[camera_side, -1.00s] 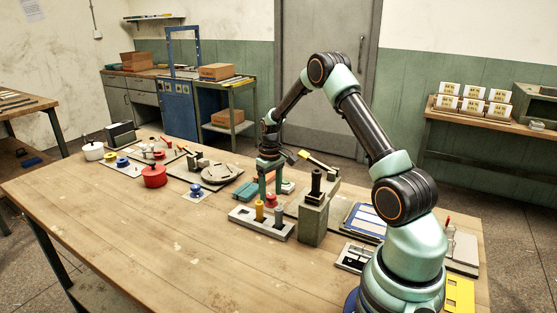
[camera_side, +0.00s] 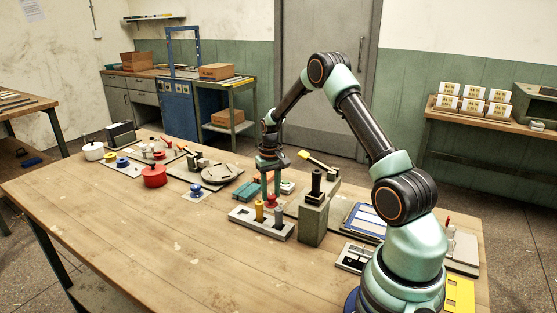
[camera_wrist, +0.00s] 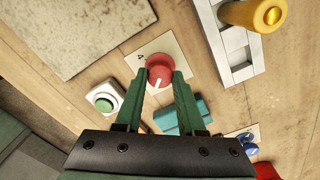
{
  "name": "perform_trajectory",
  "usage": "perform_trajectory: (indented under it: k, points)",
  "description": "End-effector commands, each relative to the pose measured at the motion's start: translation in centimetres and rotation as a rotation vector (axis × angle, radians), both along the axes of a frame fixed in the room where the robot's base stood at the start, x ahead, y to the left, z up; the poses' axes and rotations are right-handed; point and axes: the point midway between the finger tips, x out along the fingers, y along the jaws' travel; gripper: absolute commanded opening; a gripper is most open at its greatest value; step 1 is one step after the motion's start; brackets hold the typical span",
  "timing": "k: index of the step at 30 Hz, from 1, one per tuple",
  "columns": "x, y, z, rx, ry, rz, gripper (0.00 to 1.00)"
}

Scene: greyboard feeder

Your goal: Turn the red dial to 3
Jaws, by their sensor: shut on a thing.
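The red dial (camera_wrist: 160,70) sits on a pale square plate (camera_wrist: 175,48) in the wrist view. Its white pointer line faces down and slightly left in that view. A small dark mark shows on the plate at the dial's upper left; I cannot read it surely. My gripper (camera_wrist: 159,76) has its two green fingers shut on the dial, one on each side. In the side view my gripper (camera_side: 270,194) reaches down to the red dial (camera_side: 271,201), which is partly hidden behind the peg rail.
A grey rail (camera_wrist: 229,50) with a yellow peg (camera_wrist: 250,14) stands close to the dial. A green button (camera_wrist: 104,102) in a white housing and a teal block (camera_wrist: 196,113) are close to the fingers. A grey post block (camera_side: 313,220) stands right of my gripper in the side view.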

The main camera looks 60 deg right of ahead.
Motion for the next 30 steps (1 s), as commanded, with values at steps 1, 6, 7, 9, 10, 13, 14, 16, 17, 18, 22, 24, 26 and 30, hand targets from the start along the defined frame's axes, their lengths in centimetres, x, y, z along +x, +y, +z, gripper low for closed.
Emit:
perform_trajectory:
  k: [1, 6, 7, 9, 10, 13, 14, 16, 17, 18, 22, 24, 26, 30]
  points:
    - [0.04, 0.01, 0.02, -0.001, -0.001, -0.043, 0.0]
    - [0.04, -0.01, 0.02, -0.001, -0.001, -0.205, 0.0]
    - [0.04, -0.01, 0.02, -0.001, -0.001, -0.232, 0.0]
    - [0.04, -0.01, 0.02, -0.001, -0.001, -0.296, 0.0]
    - [0.04, -0.01, 0.02, -0.001, -0.001, -0.323, 0.0]
    - [0.05, -0.01, 0.02, -0.001, -0.001, -0.407, 0.0]
    - [0.05, -0.01, 0.02, -0.001, -0.002, -0.432, 0.0]
    - [0.05, -0.01, 0.02, -0.001, -0.002, -0.483, 0.0]
    - [0.05, -0.01, 0.02, -0.001, -0.002, -0.503, 0.0]
    - [0.05, -0.01, 0.02, -0.001, -0.002, -0.529, 0.0]
    - [0.06, -0.02, 0.02, -0.001, -0.002, -0.6, 0.0]
    - [0.05, -0.03, 0.02, -0.001, -0.002, -0.629, 0.0]
    - [0.05, -0.03, 0.03, -0.001, -0.002, -0.65, 0.0]
    - [0.06, -0.03, 0.03, -0.001, -0.002, -0.682, 0.0]
